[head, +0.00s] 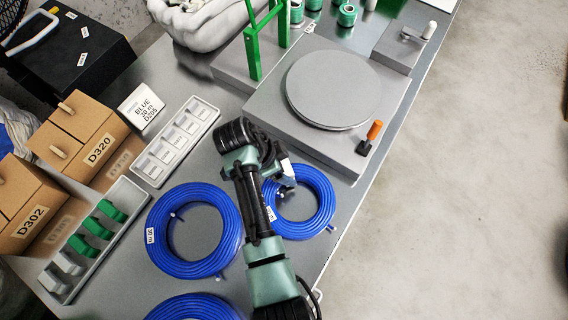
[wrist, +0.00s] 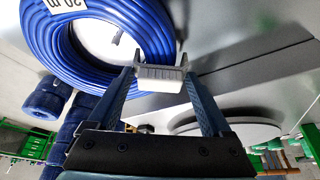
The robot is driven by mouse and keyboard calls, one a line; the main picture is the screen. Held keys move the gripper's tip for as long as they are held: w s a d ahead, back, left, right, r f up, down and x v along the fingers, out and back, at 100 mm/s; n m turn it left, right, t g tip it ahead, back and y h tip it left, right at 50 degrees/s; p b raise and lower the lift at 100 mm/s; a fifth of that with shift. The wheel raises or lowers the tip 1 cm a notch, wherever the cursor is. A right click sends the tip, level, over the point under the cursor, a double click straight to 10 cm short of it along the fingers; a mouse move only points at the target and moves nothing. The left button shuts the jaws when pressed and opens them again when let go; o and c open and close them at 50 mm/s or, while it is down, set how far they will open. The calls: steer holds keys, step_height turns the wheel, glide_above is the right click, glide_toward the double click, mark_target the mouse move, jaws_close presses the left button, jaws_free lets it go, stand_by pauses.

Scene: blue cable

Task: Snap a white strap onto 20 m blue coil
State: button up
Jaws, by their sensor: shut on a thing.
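A white strap (wrist: 160,77) is clamped between the two fingers of my gripper (wrist: 160,80), its two prongs pointing toward the blue coil. The coil labelled 20 m (wrist: 100,55) lies flat on the grey table, and the strap is at its outer edge. I cannot tell whether they touch. In the head view my gripper (head: 287,178) is over the upper part of the right-hand coil (head: 324,190), and my arm hides its left side. The strap is mostly hidden there.
A larger blue coil (head: 160,222) lies to the left, another (head: 195,308) at the bottom. A light tray of white pieces (head: 203,108) and a tray of green and white pieces (head: 131,191) stand left, beside cardboard boxes (head: 82,133). A turntable (head: 335,85) with an orange-handled lever (head: 375,130) stands behind.

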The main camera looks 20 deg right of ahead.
steer(key=shift+f, duration=0.1)
steer(key=o, duration=1)
steer(key=shift+o, duration=0.2)
step_height(320, 180, up, 7)
steer(key=p, duration=0.6)
steer(key=shift+p, duration=0.35)
